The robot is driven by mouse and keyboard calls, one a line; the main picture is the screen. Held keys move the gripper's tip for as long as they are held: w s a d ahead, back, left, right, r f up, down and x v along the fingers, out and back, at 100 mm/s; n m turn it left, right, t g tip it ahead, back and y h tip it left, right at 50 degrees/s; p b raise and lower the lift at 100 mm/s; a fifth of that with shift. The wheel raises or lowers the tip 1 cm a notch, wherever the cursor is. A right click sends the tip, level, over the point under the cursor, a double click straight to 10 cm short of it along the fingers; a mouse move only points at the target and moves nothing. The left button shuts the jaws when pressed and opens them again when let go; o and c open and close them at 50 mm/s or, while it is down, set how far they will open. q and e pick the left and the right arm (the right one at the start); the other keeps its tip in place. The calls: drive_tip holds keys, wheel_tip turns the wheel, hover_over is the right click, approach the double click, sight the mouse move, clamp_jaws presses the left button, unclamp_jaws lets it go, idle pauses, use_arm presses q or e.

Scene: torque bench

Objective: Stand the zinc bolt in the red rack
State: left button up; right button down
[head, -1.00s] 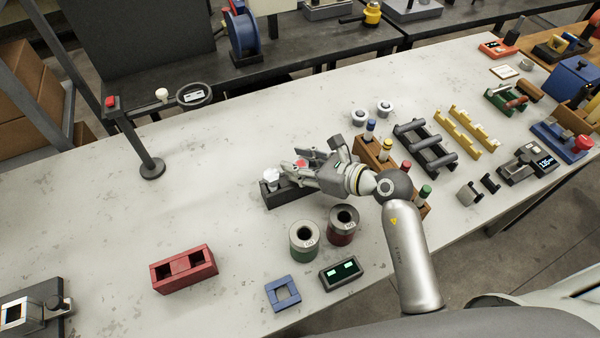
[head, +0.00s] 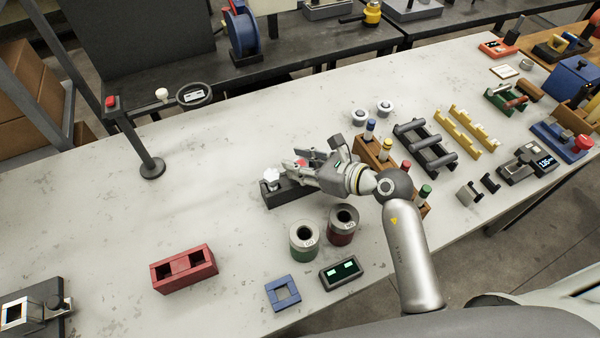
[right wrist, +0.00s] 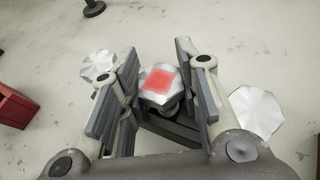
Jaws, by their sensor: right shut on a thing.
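The red rack (head: 184,268) stands at the front left of the bench, with two square openings that look empty. My right gripper (head: 302,165) is at the dark rack (head: 288,194). In the right wrist view its pads are shut on a silver hex-headed bolt with a red square on top (right wrist: 159,83). The bolt's lower part is largely hidden, and I cannot tell whether it is still seated in the dark rack. Another silver bolt (head: 271,177) stands at the rack's left end. A further silver head (right wrist: 255,110) shows right of the fingers. My left gripper is out of view.
Two round cans, one green-banded (head: 304,241) and one dark red (head: 343,226), stand just in front of the dark rack. The bench left of the dark rack is mostly clear.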

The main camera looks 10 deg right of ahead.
drive_tip(key=shift+r+p, duration=3.9)
drive_tip(key=shift+r, duration=0.45)
